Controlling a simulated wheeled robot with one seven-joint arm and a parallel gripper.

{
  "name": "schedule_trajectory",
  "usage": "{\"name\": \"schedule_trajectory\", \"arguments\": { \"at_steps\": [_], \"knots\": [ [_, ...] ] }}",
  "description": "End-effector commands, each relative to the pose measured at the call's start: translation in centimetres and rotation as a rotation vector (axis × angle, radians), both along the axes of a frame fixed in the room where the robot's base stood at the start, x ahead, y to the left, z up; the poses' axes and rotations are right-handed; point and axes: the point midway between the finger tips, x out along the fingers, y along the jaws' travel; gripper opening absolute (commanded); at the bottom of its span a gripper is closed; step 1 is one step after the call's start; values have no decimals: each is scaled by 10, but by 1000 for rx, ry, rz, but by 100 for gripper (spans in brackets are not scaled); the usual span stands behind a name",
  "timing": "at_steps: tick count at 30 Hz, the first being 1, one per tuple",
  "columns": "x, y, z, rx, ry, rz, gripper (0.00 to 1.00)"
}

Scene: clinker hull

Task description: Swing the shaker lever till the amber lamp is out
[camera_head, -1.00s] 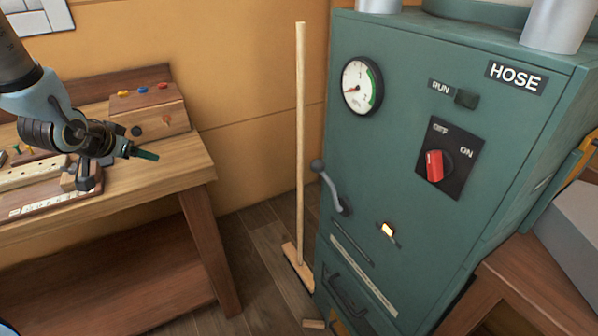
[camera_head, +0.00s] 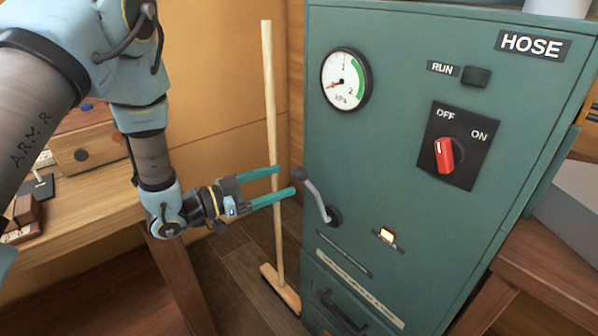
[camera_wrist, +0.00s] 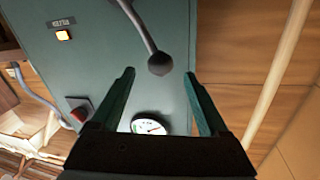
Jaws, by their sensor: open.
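The shaker lever (camera_head: 316,197) is a grey crank with a dark ball knob on the left of the green cabinet's front. It points up and to the left. My gripper (camera_head: 286,181) is open and empty, its teal fingers reaching right, with the tips close to the knob. In the wrist view the knob (camera_wrist: 160,64) sits just beyond and between the fingertips (camera_wrist: 159,74); I cannot tell whether they touch. The amber lamp (camera_head: 386,236) is lit below and right of the lever, and also shows lit in the wrist view (camera_wrist: 64,35).
The green cabinet (camera_head: 400,130) carries a gauge (camera_head: 346,79) and a red switch (camera_head: 444,155) with its pointer toward OFF. A broom (camera_head: 270,130) leans behind my gripper, left of the cabinet. A wooden bench (camera_head: 85,205) stands at the left.

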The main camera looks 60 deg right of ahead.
Motion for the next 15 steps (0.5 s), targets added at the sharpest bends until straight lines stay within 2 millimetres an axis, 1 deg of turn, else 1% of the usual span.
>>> {"name": "schedule_trajectory", "arguments": {
  "at_steps": [1, 3, 7, 12, 15],
  "knots": [
    [-7, -9, 2, -1, -1, -4, 78],
    [-12, -20, 3, -1, -1, -2, 78],
    [-22, -38, 2, 0, -1, -2, 78],
    [-29, -52, 1, 1, 0, 1, 78],
    [-30, -55, 0, 1, 1, 2, 78]
  ]
}}
